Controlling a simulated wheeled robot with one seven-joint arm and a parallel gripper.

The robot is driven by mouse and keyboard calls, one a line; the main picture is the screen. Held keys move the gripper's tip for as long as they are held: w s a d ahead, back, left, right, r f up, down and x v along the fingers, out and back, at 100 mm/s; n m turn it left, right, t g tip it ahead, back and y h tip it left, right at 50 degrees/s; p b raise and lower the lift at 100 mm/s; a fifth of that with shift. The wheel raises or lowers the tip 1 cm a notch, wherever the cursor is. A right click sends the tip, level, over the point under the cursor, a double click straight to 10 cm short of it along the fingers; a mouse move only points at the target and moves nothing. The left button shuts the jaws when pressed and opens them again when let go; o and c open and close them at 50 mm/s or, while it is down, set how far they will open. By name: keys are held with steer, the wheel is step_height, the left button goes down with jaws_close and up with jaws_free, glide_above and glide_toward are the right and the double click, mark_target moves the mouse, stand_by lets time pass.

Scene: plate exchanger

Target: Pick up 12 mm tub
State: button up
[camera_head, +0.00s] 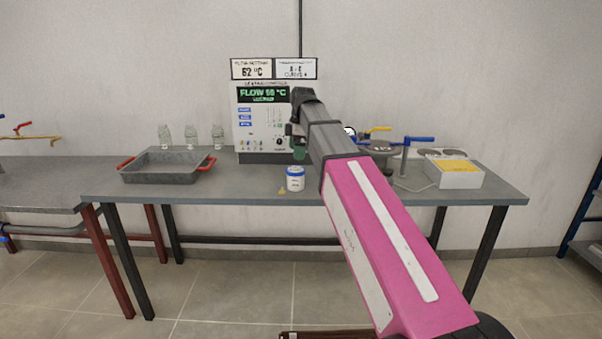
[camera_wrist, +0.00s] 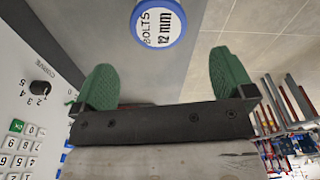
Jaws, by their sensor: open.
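The 12 mm tub (camera_head: 295,181) is a small white tub with a blue lid, standing upright on the grey table near its front edge. In the wrist view its lid (camera_wrist: 159,22) shows a white label reading "BOLTS 12 mm", partly cut off by the top edge. My gripper (camera_head: 299,153) is above the table, just above and slightly behind the tub in the head view. In the wrist view my gripper (camera_wrist: 164,82) has its two green fingers spread wide with nothing between them. The tub lies beyond the fingertips, apart from them.
A control box (camera_head: 262,120) with a green display stands behind my gripper. A grey tray (camera_head: 160,176) with red handles and several glass jars (camera_head: 191,136) are at left. Blue-handled valve fittings (camera_head: 418,140) and a white box with a yellow top (camera_head: 455,178) are at right.

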mark_target(296, 169)
steer(key=shift+w+d+f, duration=0.15)
steer(key=shift+d, duration=0.05)
steer(key=shift+f, duration=0.25)
steer(key=shift+a+f, duration=0.2)
steer(key=shift+f, duration=1.5)
steer(key=shift+a+f, duration=0.2)
steer(key=shift+f, duration=1.45)
steer(key=shift+a+f, duration=0.2)
steer(key=shift+f, duration=1.5)
steer(key=c, duration=1.4)
steer(key=shift+r, duration=0.1)
